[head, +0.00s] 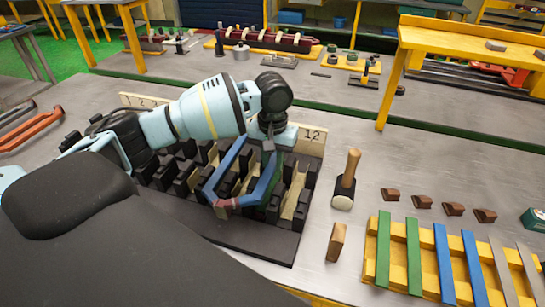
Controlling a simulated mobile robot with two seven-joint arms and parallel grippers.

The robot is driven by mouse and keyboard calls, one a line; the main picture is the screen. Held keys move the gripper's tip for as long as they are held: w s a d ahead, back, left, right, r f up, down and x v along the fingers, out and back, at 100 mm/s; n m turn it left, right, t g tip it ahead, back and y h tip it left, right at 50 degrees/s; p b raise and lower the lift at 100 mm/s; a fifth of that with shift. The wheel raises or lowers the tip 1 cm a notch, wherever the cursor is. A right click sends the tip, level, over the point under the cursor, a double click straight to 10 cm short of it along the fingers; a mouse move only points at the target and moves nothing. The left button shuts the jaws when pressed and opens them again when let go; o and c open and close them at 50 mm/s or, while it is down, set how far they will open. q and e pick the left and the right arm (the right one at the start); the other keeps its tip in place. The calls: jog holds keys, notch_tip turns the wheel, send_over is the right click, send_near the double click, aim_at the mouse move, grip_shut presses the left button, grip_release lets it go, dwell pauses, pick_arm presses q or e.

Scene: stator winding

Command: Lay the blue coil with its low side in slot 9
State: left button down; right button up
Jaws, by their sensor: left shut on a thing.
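The blue coil (262,187) is a hexagon-like loop with two long sides and a reddish wrapped near end. My left gripper (269,147) is shut on its far end, over the right part of the slotted stator block (185,182). The coil's right side slants down towards the near end, and its left side (211,187) lies over the dark teeth. I cannot tell whether either side is inside a slot, or which slot is 9. My left wrist hides part of the block and most slot numbers; 12 shows at the right. My right gripper is not in view.
A mallet (345,182) stands right of the block, near a brown wedge block (336,241) and several small brown pieces (453,208). A yellow rack (400,253) with green, blue and grey strips lies at the front right. Bare table lies between them.

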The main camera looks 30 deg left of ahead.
pick_arm(q)
jog(key=shift+f, duration=2.3)
dwell(0.8)
jog(key=c, duration=1.1)
grip_release()
jog(key=shift+c, duration=0.2)
jog(key=shift+r, duration=0.8)
jog(key=shift+r, duration=3.75)
notch_tip(320, 180, up, 8)
send_over(272, 182)
jog(key=shift+d+f, duration=0.1)
